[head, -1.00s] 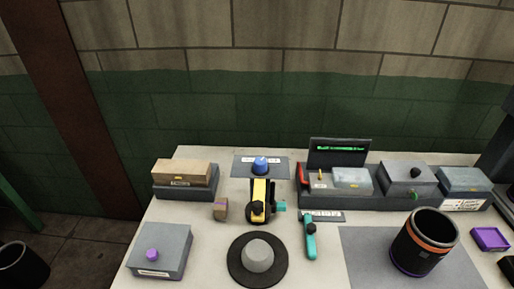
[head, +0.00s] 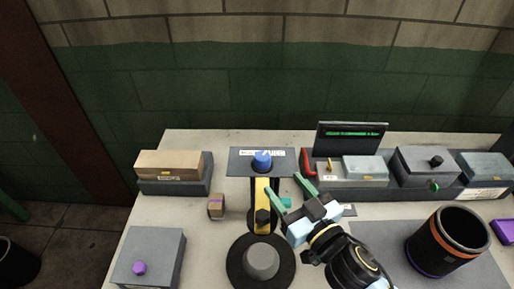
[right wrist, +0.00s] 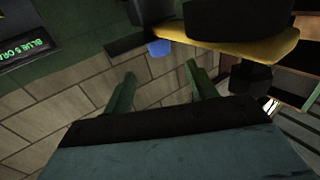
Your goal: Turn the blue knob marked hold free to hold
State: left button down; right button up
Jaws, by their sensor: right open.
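The blue knob (head: 262,159) stands on a dark plate (head: 240,168) with a white label strip at the back of the table; the label is too small to read. In the right wrist view the knob (right wrist: 159,47) shows in part, above the space between the fingers. My right gripper (head: 288,190) is open and empty, its two green fingers pointing toward the back, in front and to the right of the knob and apart from it. It also shows open in the right wrist view (right wrist: 158,85). My left gripper is not in view.
A yellow and black device (head: 262,190) stands just in front of the knob, close to my right gripper. A round grey piece on a black disc (head: 236,262) is nearer. Boxes (head: 362,169) and a dark screen (head: 350,138) stand at the right, a brown box (head: 168,163) at the left.

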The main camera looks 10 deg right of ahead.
aim_at(258, 153)
jog(key=x, duration=0.2)
jog(key=p+x, duration=0.1)
jog(key=x, duration=0.1)
jog(key=shift+r, duration=0.2)
jog(key=x, duration=0.8)
jog(key=shift+f+p, duration=0.15)
jog(key=shift+p, duration=0.25)
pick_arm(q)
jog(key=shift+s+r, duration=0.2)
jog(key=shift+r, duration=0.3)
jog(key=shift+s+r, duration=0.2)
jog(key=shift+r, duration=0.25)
pick_arm(e)
jog(key=shift+w, duration=0.25)
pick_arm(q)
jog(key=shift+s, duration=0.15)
pick_arm(e)
jog(key=c, duration=1)
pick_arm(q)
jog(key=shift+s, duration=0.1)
